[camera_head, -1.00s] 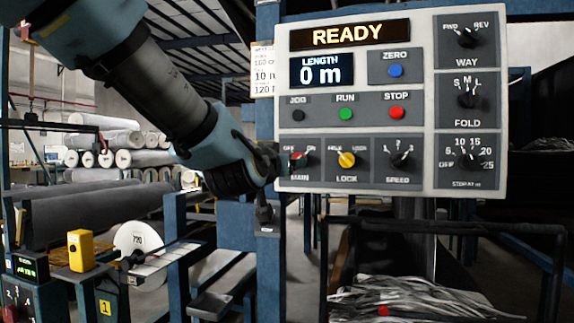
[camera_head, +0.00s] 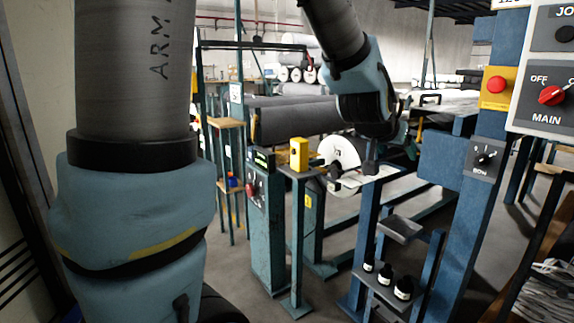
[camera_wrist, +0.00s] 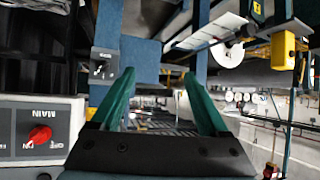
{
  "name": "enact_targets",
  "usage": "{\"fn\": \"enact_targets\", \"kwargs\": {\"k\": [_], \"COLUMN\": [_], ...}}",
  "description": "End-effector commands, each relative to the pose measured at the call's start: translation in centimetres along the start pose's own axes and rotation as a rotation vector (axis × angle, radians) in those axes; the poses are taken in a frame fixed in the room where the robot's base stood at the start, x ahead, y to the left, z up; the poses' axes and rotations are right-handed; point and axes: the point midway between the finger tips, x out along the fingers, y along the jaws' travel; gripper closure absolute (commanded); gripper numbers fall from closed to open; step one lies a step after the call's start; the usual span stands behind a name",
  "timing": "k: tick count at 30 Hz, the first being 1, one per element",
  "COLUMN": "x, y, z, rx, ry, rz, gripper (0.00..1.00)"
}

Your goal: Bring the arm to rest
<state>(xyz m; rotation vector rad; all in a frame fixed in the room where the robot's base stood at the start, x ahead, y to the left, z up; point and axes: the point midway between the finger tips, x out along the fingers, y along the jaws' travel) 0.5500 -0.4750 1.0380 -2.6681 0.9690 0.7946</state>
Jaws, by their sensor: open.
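My gripper (camera_head: 408,142) hangs left of the control panel (camera_head: 540,60) in the head view, apart from it, with the arm reaching down from the top. In the wrist view, its two green fingers (camera_wrist: 160,95) stand apart with nothing between them. The panel's red MAIN knob (camera_head: 551,95) is at the right edge of the head view. It also shows upside down at the left of the wrist view (camera_wrist: 40,134), clear of the fingers. Most of the panel is out of view.
A blue post (camera_head: 478,190) with a small dial and a red button on a yellow box (camera_head: 496,86) stands beside the panel. A shelf with dark bottles (camera_head: 385,276) is below. A yellow box (camera_head: 298,154) and a grey roll (camera_head: 295,122) stand left of my gripper.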

Motion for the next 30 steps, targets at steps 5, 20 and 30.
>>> {"fn": "enact_targets", "kwargs": {"k": [5,20,30], "x": [-3.6,-17.0,-17.0], "y": [-10.0,-18.2,-18.1], "z": [7.8,23.1,23.2], "rx": [-0.148,-0.520,-0.521], "ry": [-0.296,-0.823,-0.827], "rz": [-0.144,-0.328,-0.328], "gripper": [0.22,0.22,0.22]}}
